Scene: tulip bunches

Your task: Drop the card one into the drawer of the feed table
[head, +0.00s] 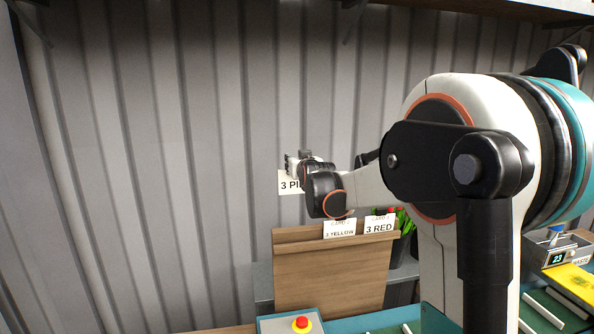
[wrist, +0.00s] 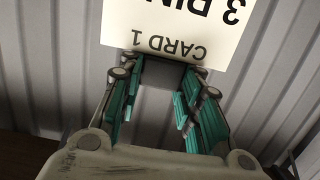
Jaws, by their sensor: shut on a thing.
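A white card (wrist: 185,28) fills the top of the wrist view, upside down there, and reads "CARD 1" and "3 PIN", cut off by the frame edge. In the head view the same card (head: 287,183) shows partly behind my wrist. My gripper (wrist: 160,75) is shut on the card at its edge and holds it up in front of the corrugated wall. In the head view my gripper (head: 300,164) is partly hidden by my own arm. I cannot make out the drawer of the feed table in either view.
A wooden board (head: 320,275) below the gripper bears a "3 YELLOW" card (head: 340,228) and a "3 RED" card (head: 379,224). A red button (head: 302,323) is at the bottom. Air left of the board is free.

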